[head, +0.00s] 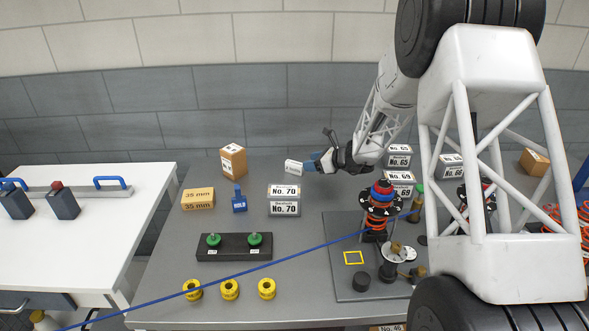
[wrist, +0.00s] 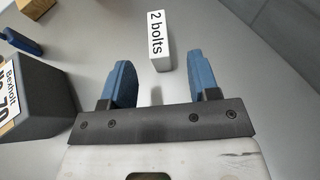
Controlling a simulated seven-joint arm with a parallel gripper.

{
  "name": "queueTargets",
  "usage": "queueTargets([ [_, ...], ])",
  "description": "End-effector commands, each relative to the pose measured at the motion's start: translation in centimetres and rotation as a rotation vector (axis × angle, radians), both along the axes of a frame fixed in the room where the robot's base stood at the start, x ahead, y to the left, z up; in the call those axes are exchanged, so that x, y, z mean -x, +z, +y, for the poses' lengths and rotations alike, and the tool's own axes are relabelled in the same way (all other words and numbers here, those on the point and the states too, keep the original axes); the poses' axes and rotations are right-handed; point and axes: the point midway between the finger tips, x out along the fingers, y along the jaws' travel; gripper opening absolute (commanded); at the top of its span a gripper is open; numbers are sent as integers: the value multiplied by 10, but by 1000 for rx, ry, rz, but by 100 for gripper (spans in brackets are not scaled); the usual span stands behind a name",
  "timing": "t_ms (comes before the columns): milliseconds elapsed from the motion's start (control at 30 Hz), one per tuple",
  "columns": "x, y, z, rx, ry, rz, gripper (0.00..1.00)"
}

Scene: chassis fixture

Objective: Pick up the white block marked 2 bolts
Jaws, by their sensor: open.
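The white block marked 2 bolts (wrist: 161,42) stands on the grey table, ahead of my fingertips and between their lines in the wrist view. In the head view the white block (head: 293,167) sits just left of my gripper (head: 319,163), its marking too small to read there. My gripper (wrist: 160,78) is open, with blue fingers apart and nothing between them.
A dark box marked No. 70 (head: 283,192) stands near my gripper and shows at the left of the wrist view (wrist: 32,98). A spring assembly (head: 378,211) stands on a plate (head: 342,225). A blue cable (head: 300,252) crosses the head view.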

Motion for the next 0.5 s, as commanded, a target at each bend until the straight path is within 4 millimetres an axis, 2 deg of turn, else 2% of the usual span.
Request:
queueTargets([
  [500,-12,-10,21,1,1,0,55],
])
